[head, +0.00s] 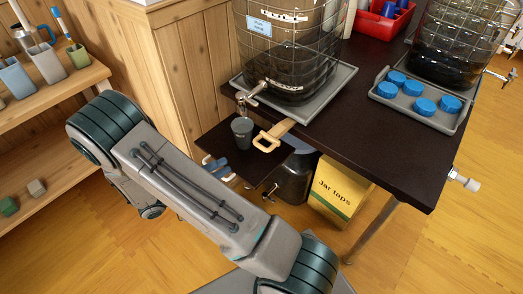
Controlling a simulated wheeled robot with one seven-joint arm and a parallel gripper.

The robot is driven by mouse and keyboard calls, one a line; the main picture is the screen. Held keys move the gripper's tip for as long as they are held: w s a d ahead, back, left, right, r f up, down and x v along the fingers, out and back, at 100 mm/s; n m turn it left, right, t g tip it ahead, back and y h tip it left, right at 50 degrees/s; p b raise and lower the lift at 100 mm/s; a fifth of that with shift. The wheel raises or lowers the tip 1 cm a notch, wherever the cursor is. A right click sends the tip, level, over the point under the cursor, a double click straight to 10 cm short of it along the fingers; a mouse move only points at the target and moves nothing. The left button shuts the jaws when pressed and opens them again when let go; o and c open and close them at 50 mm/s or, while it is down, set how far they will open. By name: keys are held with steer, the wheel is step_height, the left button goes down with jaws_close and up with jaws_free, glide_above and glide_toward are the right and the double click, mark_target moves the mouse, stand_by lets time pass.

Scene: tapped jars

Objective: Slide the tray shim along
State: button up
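The tray shim (275,134) is a pale wooden wedge with a loop handle at its near left end. Its far end reaches the near edge of the grey tray (328,106) under the large wire-caged jar (290,50); whether it goes beneath is hard to tell. The jar's tap (252,94) points left, above a small dark grey cup (242,132) on a dark ledge. What looks like my gripper (218,168) shows past my arm, below and left of the shim handle. Its blue-grey fingers look apart and empty, not touching the shim. The rest of it is hidden.
A second grey tray (462,117) with several blue lids lies right of the jar, by another jar (450,50). A yellow box (340,192) and a dark container (291,178) stand below the table. A wooden shelf (50,88) with cups is at left.

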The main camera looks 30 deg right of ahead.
mark_target(262, 146)
steer(key=d, duration=0.4)
steer(key=d+r, duration=0.1)
steer(key=d, duration=0.4)
steer(key=d+r, duration=0.1)
steer(key=d, duration=0.3)
steer(key=shift+s+d, duration=0.15)
steer(key=shift+s, duration=0.25)
jaws_close()
